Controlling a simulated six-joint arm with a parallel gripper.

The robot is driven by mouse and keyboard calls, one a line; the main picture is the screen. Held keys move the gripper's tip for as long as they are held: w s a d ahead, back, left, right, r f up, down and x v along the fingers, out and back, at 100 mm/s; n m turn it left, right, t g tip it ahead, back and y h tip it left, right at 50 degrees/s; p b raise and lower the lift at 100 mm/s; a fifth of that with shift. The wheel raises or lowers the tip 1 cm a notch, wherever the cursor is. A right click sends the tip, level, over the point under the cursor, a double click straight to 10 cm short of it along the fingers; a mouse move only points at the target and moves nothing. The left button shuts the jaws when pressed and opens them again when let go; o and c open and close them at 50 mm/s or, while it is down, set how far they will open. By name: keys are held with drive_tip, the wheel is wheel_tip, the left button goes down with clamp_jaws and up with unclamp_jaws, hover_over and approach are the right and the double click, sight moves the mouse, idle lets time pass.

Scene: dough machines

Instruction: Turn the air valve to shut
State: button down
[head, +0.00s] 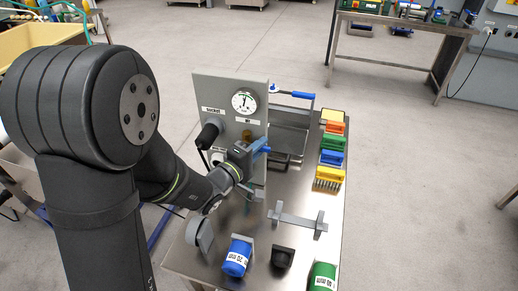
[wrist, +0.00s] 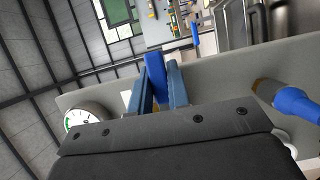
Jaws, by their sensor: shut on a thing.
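The grey upright panel (head: 222,103) stands on the metal cart and carries a round gauge (head: 244,101), with labels beside it. The gauge also shows in the wrist view (wrist: 82,118). My gripper (head: 255,150) is in front of the panel, below the gauge. In the wrist view my gripper (wrist: 160,92) is shut, with its two fingers on either side of the bright blue valve handle (wrist: 155,72). The handle's blue end (head: 263,146) shows beside the fingers in the head view. My gripper hides much of the valve body, so the handle's exact angle is unclear.
A black cylindrical part (head: 208,134) with a cable sticks out of the panel's left side. A blue part (wrist: 297,104) protrudes at the right in the wrist view.

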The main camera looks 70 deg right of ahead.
drive_tip(key=shift+r+n, duration=0.1)
drive_tip(key=shift+n, duration=0.2)
drive_tip(key=c, duration=1.4)
unclamp_jaws()
drive_tip(key=shift+o, duration=0.2)
drive_tip(key=v, duration=1.7)
drive_tip(key=shift+a, duration=0.25)
drive_tip(key=x, duration=1.7)
drive_tip(key=shift+d, duration=0.25)
drive_tip(key=shift+a, duration=0.1)
